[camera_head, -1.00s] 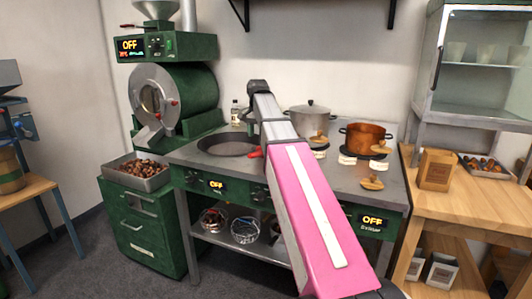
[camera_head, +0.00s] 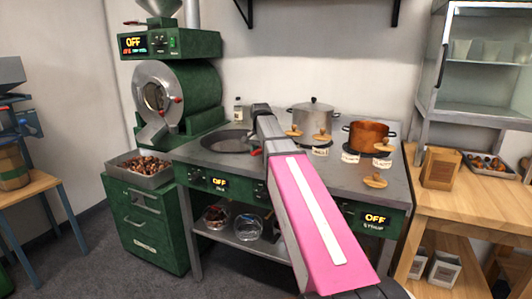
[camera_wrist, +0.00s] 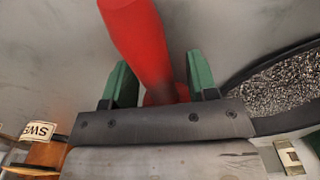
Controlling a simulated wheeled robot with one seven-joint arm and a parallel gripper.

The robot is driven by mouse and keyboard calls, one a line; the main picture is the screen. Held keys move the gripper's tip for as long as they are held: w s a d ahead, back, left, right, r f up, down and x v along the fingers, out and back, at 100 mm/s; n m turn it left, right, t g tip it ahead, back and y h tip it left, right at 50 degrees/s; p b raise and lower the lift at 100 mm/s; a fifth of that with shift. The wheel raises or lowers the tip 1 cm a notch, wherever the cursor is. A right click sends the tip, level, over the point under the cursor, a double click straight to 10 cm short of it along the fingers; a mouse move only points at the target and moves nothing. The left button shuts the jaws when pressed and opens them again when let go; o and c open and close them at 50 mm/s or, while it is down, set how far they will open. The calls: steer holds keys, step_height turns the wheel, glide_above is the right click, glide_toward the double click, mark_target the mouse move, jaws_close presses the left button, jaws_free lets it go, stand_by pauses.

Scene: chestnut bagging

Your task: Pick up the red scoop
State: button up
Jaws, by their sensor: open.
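The red scoop (camera_wrist: 140,40) shows in the wrist view as a long red handle running down between my gripper's two green fingers. My gripper (camera_wrist: 161,84) is open, with one finger on each side of the handle and a gap visible on both sides. The lower part of the scoop is hidden behind my gripper's dark body. In the head view a small red piece, likely the scoop (camera_head: 256,152), shows at the left edge of my pink arm, beside the sunken pan. My gripper itself is hidden behind my arm there.
The dark pan (camera_head: 229,142) lies left of my arm; its speckled inside shows at right in the wrist view. A steel pot (camera_head: 313,118) and a copper pot (camera_head: 367,137) stand to the right. A chestnut tray (camera_head: 142,176) sits at left.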

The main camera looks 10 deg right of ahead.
steer(key=shift+f, duration=0.25)
jaws_close()
steer(key=shift+r, duration=0.15)
steer(key=shift+r, duration=0.6)
step_height(320, 180, up, 2)
steer(key=shift+w+r, duration=0.1)
steer(key=shift+r, duration=0.15)
steer(key=s+a+r, duration=0.6)
steer(key=a+r, duration=0.1)
steer(key=a, duration=0.3)
